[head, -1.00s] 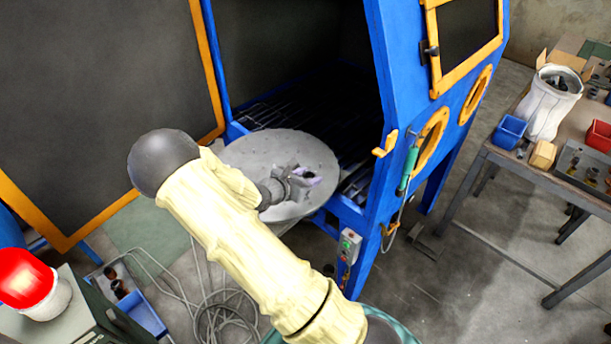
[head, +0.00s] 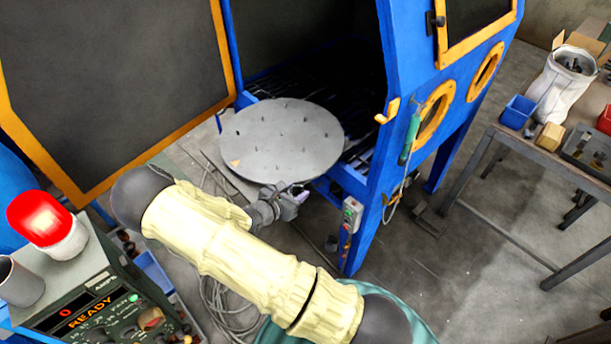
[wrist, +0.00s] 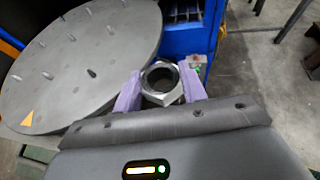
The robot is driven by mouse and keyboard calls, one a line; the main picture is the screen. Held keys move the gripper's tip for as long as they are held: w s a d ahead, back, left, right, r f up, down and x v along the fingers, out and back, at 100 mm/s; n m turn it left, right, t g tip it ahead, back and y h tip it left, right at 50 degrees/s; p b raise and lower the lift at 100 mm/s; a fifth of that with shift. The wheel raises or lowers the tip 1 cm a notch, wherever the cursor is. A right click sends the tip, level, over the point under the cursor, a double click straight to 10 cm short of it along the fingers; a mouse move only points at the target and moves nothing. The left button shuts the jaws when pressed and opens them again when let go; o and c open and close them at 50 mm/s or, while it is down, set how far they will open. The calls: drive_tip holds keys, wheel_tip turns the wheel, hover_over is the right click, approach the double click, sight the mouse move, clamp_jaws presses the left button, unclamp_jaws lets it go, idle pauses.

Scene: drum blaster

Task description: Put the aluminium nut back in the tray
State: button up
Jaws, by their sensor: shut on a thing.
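My gripper (wrist: 161,90) is shut on the aluminium nut (wrist: 158,99), a silvery hexagonal ring held between two purple fingertips in the wrist view. The nut's dark hole faces up toward the wrist camera. In the head view my gripper (head: 297,195) is just outside the near edge of the round grey turntable (head: 283,130), above the floor.
The blue cabinet (head: 400,75) stands open behind the turntable, which carries several upright pins. The bench (head: 530,152) also holds a white sack (head: 556,92), a blue bin (head: 518,112) and a tan block (head: 549,137). A control box (head: 100,300) with a red lamp stands lower left.

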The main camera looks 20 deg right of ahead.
drive_tip(key=s+a+f+n+t+y, duration=0.1)
drive_tip(key=s+a+f, duration=0.4)
drive_tip(key=f, duration=0.2)
drive_tip(key=shift+s+a+f+n, duration=0.2)
drive_tip(key=shift+f+n, duration=0.1)
